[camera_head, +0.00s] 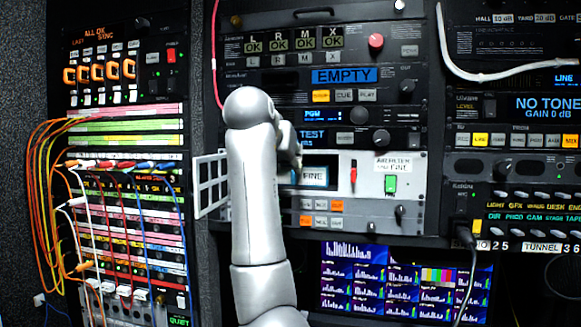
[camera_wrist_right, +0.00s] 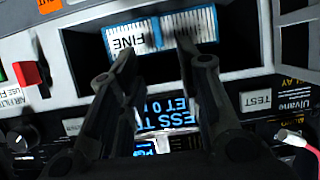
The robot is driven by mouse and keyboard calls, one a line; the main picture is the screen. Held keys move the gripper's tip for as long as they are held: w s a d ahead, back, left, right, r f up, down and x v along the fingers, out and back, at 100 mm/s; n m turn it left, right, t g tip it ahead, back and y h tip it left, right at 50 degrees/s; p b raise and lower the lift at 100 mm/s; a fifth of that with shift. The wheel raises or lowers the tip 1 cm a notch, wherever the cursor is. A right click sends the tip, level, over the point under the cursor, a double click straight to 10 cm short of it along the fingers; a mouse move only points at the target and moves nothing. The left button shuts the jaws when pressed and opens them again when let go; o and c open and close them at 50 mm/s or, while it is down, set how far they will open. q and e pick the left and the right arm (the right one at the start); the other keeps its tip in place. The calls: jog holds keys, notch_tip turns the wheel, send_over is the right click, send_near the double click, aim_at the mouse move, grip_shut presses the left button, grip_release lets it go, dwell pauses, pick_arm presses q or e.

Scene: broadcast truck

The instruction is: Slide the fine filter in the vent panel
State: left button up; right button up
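The fine filter (camera_head: 315,176), a blue-edged block lettered FINE, sits in the dark opening of the white vent panel (camera_head: 340,213) in the head view. In the right wrist view, the filter (camera_wrist_right: 190,27) appears upside down, with white pleats and a blue tab (camera_wrist_right: 156,31) across its middle. I cannot tell how deep it sits. My left gripper is out of view.
A white grille door (camera_head: 210,184) stands open left of the opening. A red switch (camera_head: 353,175), a green indicator (camera_head: 390,184) and a label (camera_head: 392,164) reading USE FINE are to its right. Patch cables (camera_head: 50,160) hang at the left; monitors (camera_head: 350,280) are below.

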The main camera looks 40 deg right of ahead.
jog(key=v, duration=0.6)
jog(key=shift+s+a, duration=0.2)
jog(key=shift+a, duration=0.05)
